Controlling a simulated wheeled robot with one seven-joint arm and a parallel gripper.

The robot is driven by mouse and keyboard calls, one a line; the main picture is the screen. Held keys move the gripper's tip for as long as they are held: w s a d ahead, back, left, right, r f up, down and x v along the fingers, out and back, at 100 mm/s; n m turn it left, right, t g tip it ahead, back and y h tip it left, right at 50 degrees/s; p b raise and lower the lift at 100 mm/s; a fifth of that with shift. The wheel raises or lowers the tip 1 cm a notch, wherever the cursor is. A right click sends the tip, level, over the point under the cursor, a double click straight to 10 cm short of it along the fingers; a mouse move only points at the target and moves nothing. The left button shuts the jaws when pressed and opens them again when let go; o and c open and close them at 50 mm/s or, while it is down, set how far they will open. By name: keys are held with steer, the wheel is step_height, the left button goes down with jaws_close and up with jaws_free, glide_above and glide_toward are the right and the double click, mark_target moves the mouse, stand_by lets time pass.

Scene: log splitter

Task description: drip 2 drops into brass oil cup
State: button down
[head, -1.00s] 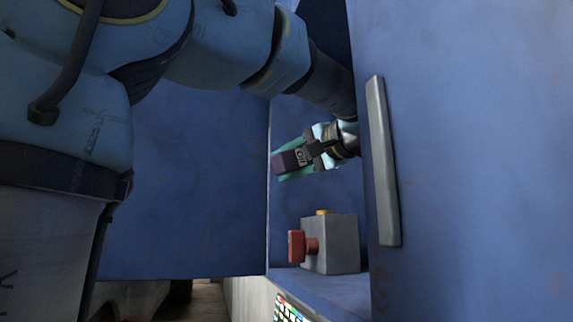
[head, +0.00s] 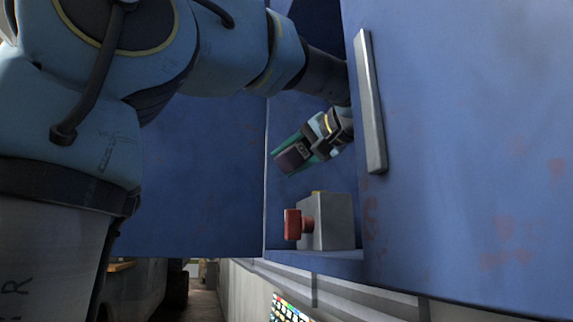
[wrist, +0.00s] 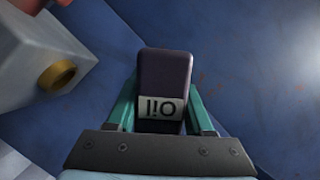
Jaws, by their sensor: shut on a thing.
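The brass oil cup (head: 318,193) is a small yellow ring on top of a grey box (head: 327,222). In the wrist view the cup (wrist: 57,75) shows as an open brass ring at the left. My gripper (head: 298,154) is shut on a dark purple oil bottle (head: 291,159), with teal fingers on both sides. The bottle slants down to the left, above the box and apart from it. In the wrist view the bottle (wrist: 165,75) shows its "Oil" label, right of the cup. I see no drop; the bottle's spout cannot be made out.
A red knob (head: 293,224) sticks out from the left of the grey box. A blue panel with a grey handle (head: 371,100) stands close at the right of my arm. Blue walls enclose the box. Coloured buttons (head: 288,308) lie below.

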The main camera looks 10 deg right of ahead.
steer(key=shift+r, duration=0.15)
step_height(320, 180, up, 7)
steer(key=p, duration=0.6)
stand_by(0.3)
steer(key=n+h+b, duration=0.1)
steer(key=n+b, duration=0.2)
steer(key=b, duration=0.1)
steer(key=n+h+b, duration=0.2)
steer(key=n+b, duration=0.2)
steer(key=shift+h, duration=0.3)
stand_by(0.6)
stand_by(0.6)
